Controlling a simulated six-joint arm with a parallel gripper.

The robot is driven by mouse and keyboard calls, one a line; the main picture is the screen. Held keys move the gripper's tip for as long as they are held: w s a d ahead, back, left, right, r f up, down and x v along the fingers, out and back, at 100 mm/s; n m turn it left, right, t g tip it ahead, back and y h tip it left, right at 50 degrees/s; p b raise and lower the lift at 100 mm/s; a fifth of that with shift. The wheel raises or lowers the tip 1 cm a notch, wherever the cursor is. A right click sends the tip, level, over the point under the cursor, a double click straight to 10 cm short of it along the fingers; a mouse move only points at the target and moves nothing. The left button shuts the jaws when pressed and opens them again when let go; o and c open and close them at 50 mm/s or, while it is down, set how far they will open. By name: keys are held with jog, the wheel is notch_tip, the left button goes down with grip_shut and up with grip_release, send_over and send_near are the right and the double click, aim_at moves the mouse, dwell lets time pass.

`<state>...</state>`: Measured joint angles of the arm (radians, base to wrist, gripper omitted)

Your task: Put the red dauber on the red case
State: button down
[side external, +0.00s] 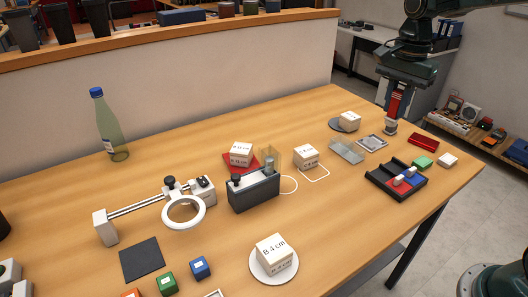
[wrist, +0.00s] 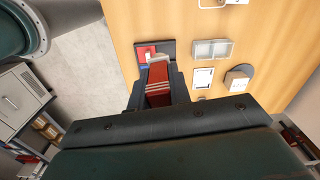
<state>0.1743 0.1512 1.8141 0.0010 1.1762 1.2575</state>
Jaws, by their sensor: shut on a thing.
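My gripper (side external: 394,112) is at the right of the table, pointing down and shut on the red dauber (side external: 397,101). The dauber is upright between the dark fingers, with its pale end low, close to the tabletop; whether it touches is unclear. In the wrist view, a red body with pale bands (wrist: 160,86) shows between the fingers. The red case (side external: 424,140) lies flat on the table, right of and slightly nearer than the dauber, apart from it. A red patch (wrist: 146,51) shows past the fingertips in the wrist view; I cannot tell what it is.
A black tray (side external: 378,181) holds a red and a blue piece. A framed plate (side external: 372,142), a clear tray (side external: 346,152) and a labelled block (side external: 349,121) are left of the gripper. The table edge is right.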

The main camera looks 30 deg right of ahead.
jog(key=w+d+r, duration=0.1)
jog(key=w+d, duration=0.3)
jog(key=d, duration=0.3)
jog(key=m, duration=0.2)
send_over(424, 140)
notch_tip(424, 140, down, 16)
jog(key=shift+r, duration=0.25)
jog(key=shift+d+f, duration=0.1)
jog(key=shift+f, duration=2)
jog(key=shift+f, duration=0.15)
jog(key=c, duration=1.3)
grip_release()
